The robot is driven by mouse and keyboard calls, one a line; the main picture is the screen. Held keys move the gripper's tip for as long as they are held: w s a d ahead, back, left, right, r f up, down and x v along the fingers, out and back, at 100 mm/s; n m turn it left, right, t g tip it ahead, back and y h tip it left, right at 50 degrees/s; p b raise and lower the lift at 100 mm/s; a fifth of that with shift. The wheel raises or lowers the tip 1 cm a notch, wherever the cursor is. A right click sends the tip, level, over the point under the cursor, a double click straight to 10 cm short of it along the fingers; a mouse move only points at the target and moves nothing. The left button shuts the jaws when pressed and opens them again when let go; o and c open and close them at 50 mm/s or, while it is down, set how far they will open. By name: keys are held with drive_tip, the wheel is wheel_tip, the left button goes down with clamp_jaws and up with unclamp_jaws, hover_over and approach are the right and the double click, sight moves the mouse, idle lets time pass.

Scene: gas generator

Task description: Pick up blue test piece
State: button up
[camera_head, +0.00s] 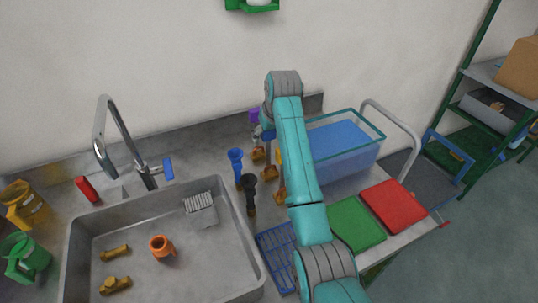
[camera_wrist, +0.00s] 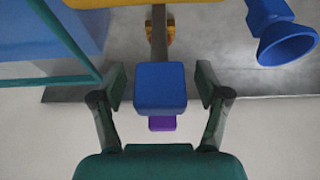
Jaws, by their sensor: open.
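A blue test piece (camera_wrist: 160,86), block-shaped with rounded edges, shows in the middle of the wrist view. In the head view a small blue part (camera_head: 268,134) shows beside my arm and seems to be the same piece. My gripper (camera_wrist: 161,82) is open, with one dark green finger on each side of the blue piece and visible gaps between. Whether the piece lies fully between the fingertips in depth is hard to tell. In the head view my arm hides most of the gripper.
A purple piece (camera_wrist: 162,124) shows just beyond the blue one. A blue funnel-shaped piece (camera_head: 236,160) and a black one (camera_head: 248,190) stand nearby. A blue-filled glass tank (camera_head: 342,145) is close on the right. The sink (camera_head: 85,245) lies left, and green (camera_head: 355,222) and red boards (camera_head: 393,204) lie right.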

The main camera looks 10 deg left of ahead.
drive_tip(key=shift+w+f, duration=0.1)
drive_tip(key=shift+f, duration=0.25)
drive_tip(key=shift+c, duration=0.2)
clamp_jaws()
drive_tip(key=shift+r, duration=0.1)
